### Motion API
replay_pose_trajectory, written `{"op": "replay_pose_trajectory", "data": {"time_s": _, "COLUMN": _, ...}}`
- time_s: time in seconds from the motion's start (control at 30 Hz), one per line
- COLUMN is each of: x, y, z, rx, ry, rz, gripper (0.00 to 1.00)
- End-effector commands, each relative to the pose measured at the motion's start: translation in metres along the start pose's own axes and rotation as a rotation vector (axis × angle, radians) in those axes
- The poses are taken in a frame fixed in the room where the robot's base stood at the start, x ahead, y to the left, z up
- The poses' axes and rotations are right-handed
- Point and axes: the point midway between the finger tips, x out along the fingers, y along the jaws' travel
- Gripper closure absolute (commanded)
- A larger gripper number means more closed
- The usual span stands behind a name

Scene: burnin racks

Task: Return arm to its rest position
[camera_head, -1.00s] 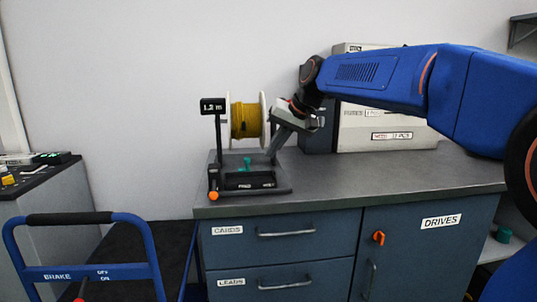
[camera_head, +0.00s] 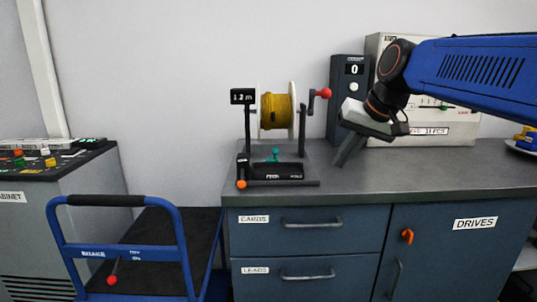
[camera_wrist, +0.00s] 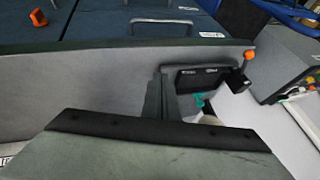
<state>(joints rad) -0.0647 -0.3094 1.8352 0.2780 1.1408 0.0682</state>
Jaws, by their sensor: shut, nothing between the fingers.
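My gripper (camera_head: 345,150) is shut and empty, fingers pointing down and left above the grey counter (camera_head: 430,172). It is right of the cable-measuring stand and apart from it. Its fingers also show in the wrist view (camera_wrist: 160,95). My blue arm reaches in from the right edge. The stand holds a spool of yellow cable (camera_head: 276,112) between white flanges, with a crank with a red knob (camera_head: 326,93) on the right and a display reading about 1.2 m (camera_head: 243,96).
A dark box reading 0 (camera_head: 350,90) and a beige box (camera_head: 440,135) stand behind my gripper. Below are a cards drawer (camera_head: 300,232) and a drives door (camera_head: 450,255). A blue-handled cart (camera_head: 120,245) and a grey cabinet (camera_head: 60,215) are at left.

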Motion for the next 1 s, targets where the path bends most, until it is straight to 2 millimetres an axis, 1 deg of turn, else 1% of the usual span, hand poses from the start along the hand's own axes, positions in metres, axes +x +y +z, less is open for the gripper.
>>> {"op": "replay_pose_trajectory", "data": {"time_s": 0.03, "x": 0.001, "y": 0.012, "z": 0.023, "rx": -0.004, "ry": 0.000, "rz": 0.020, "gripper": 1.00}}
{"op": "replay_pose_trajectory", "data": {"time_s": 0.07, "x": 0.003, "y": 0.019, "z": 0.035, "rx": -0.007, "ry": -0.001, "rz": 0.034, "gripper": 1.00}}
{"op": "replay_pose_trajectory", "data": {"time_s": 0.1, "x": 0.006, "y": 0.028, "z": 0.052, "rx": -0.012, "ry": -0.003, "rz": 0.050, "gripper": 1.00}}
{"op": "replay_pose_trajectory", "data": {"time_s": 0.17, "x": 0.011, "y": 0.041, "z": 0.077, "rx": -0.021, "ry": -0.005, "rz": 0.076, "gripper": 1.00}}
{"op": "replay_pose_trajectory", "data": {"time_s": 0.2, "x": 0.014, "y": 0.050, "z": 0.094, "rx": -0.026, "ry": -0.007, "rz": 0.092, "gripper": 1.00}}
{"op": "replay_pose_trajectory", "data": {"time_s": 0.37, "x": 0.030, "y": 0.086, "z": 0.163, "rx": -0.050, "ry": -0.015, "rz": 0.156, "gripper": 1.00}}
{"op": "replay_pose_trajectory", "data": {"time_s": 0.4, "x": 0.035, "y": 0.095, "z": 0.181, "rx": -0.057, "ry": -0.018, "rz": 0.173, "gripper": 1.00}}
{"op": "replay_pose_trajectory", "data": {"time_s": 0.47, "x": 0.043, "y": 0.108, "z": 0.207, "rx": -0.069, "ry": -0.021, "rz": 0.195, "gripper": 1.00}}
{"op": "replay_pose_trajectory", "data": {"time_s": 0.5, "x": 0.048, "y": 0.116, "z": 0.224, "rx": -0.076, "ry": -0.025, "rz": 0.210, "gripper": 1.00}}
{"op": "replay_pose_trajectory", "data": {"time_s": 0.6, "x": 0.060, "y": 0.135, "z": 0.260, "rx": -0.093, "ry": -0.031, "rz": 0.241, "gripper": 1.00}}
{"op": "replay_pose_trajectory", "data": {"time_s": 0.7, "x": 0.071, "y": 0.148, "z": 0.288, "rx": -0.107, "ry": -0.037, "rz": 0.265, "gripper": 1.00}}
{"op": "replay_pose_trajectory", "data": {"time_s": 0.8, "x": 0.077, "y": 0.157, "z": 0.304, "rx": -0.116, "ry": -0.040, "rz": 0.279, "gripper": 1.00}}
{"op": "replay_pose_trajectory", "data": {"time_s": 0.9, "x": 0.080, "y": 0.161, "z": 0.312, "rx": -0.121, "ry": -0.042, "rz": 0.286, "gripper": 1.00}}
{"op": "replay_pose_trajectory", "data": {"time_s": 1.0, "x": 0.081, "y": 0.161, "z": 0.313, "rx": -0.122, "ry": -0.043, "rz": 0.287, "gripper": 1.00}}
